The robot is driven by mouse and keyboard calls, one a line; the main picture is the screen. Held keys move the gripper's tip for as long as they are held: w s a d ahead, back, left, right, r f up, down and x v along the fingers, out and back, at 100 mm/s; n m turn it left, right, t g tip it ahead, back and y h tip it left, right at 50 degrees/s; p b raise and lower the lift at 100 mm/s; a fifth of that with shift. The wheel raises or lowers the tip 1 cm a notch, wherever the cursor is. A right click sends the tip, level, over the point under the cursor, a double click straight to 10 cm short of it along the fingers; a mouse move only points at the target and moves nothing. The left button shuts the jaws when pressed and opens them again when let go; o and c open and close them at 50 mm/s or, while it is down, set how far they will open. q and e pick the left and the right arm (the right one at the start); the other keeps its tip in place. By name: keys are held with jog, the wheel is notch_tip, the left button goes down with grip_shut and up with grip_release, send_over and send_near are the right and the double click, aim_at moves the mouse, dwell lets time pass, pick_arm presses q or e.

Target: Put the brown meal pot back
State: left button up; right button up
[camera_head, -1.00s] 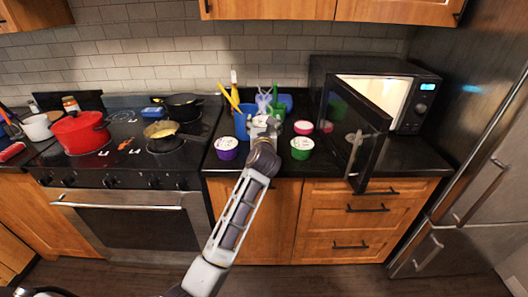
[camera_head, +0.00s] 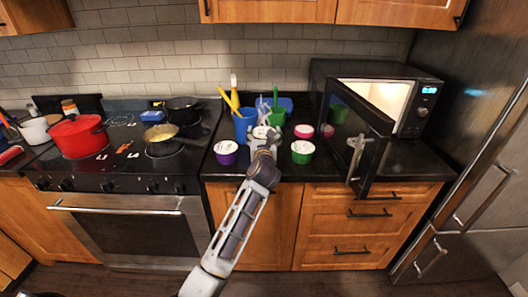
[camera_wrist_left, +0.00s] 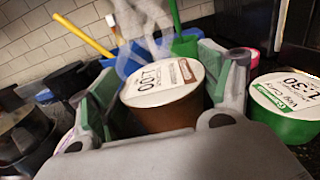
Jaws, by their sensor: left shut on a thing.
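The brown meal pot (camera_wrist_left: 166,97) has a white printed lid and sits between the fingers of my left gripper (camera_wrist_left: 160,95) in the left wrist view. The gripper is shut on it. In the head view my left gripper (camera_head: 264,141) is over the counter, between a purple pot and a green pot. Only the pale lid of the brown pot (camera_head: 262,131) shows clearly there. I cannot tell whether its base touches the counter. My right gripper is not in view.
Blue (camera_head: 243,124) and green (camera_head: 277,117) utensil holders are at the back. The microwave (camera_head: 395,94) is open, its door (camera_head: 358,145) jutting over the counter.

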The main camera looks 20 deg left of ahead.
pick_arm(q)
notch_tip(320, 180, down, 2)
jog(key=shift+f, duration=0.35)
jog(key=shift+f+b, duration=0.3)
jog(key=shift+f, duration=0.05)
jog(key=shift+f+b, duration=0.35)
jog(key=shift+f, duration=1.15)
jog(key=o, duration=1.4)
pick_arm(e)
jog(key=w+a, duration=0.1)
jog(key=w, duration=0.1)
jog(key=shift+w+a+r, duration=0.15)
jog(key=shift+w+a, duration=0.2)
